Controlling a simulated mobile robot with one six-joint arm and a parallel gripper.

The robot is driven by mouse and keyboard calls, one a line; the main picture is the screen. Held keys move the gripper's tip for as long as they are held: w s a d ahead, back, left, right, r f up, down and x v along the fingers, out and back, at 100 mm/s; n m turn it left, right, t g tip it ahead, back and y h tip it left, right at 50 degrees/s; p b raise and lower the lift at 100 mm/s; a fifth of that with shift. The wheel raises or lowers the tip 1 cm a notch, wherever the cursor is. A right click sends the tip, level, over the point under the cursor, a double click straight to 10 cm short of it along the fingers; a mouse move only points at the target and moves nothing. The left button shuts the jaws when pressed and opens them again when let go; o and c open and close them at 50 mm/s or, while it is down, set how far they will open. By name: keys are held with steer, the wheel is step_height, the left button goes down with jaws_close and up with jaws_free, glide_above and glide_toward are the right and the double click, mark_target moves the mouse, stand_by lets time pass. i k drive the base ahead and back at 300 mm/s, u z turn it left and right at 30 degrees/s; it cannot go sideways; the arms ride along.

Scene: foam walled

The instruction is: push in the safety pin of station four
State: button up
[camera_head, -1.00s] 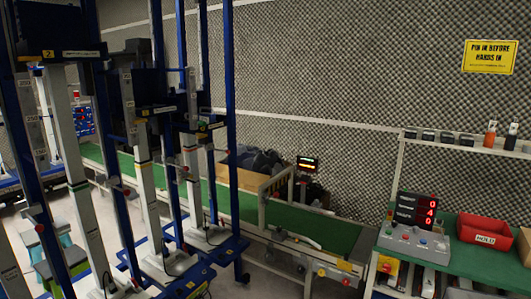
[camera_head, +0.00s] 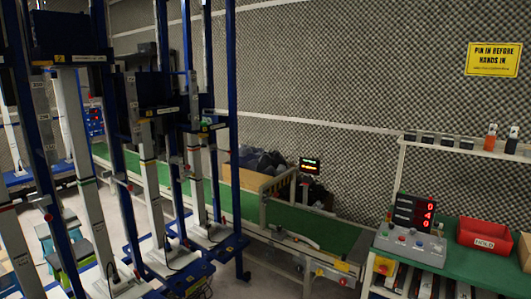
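The stations are tall blue frames with pale slanted columns, standing in a row on the left. The nearest clear yellow number label (camera_head: 60,58) looks like a 2. Another frame has a yellow label (camera_head: 146,113) and a further one has a label (camera_head: 205,127), both too small to read. Small red knobs sit on the frames, one on a near post (camera_head: 47,217) and one on a middle post (camera_head: 130,188). I cannot tell which station is four or which knob is its safety pin. My gripper is not in view.
A green conveyor (camera_head: 300,232) runs along the foam wall behind the stations. A bench at right holds a red bin (camera_head: 484,235) and a grey control box (camera_head: 411,245) with red digits. A yellow sign (camera_head: 493,59) hangs on the wall. Blue feet (camera_head: 190,275) stick out over the floor.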

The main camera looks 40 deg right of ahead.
mark_target(230, 151)
steer(key=z, duration=0.45)
steer(key=i, duration=1.8)
steer(key=u, duration=0.3)
steer(key=k, duration=0.95)
steer(key=u, duration=0.05)
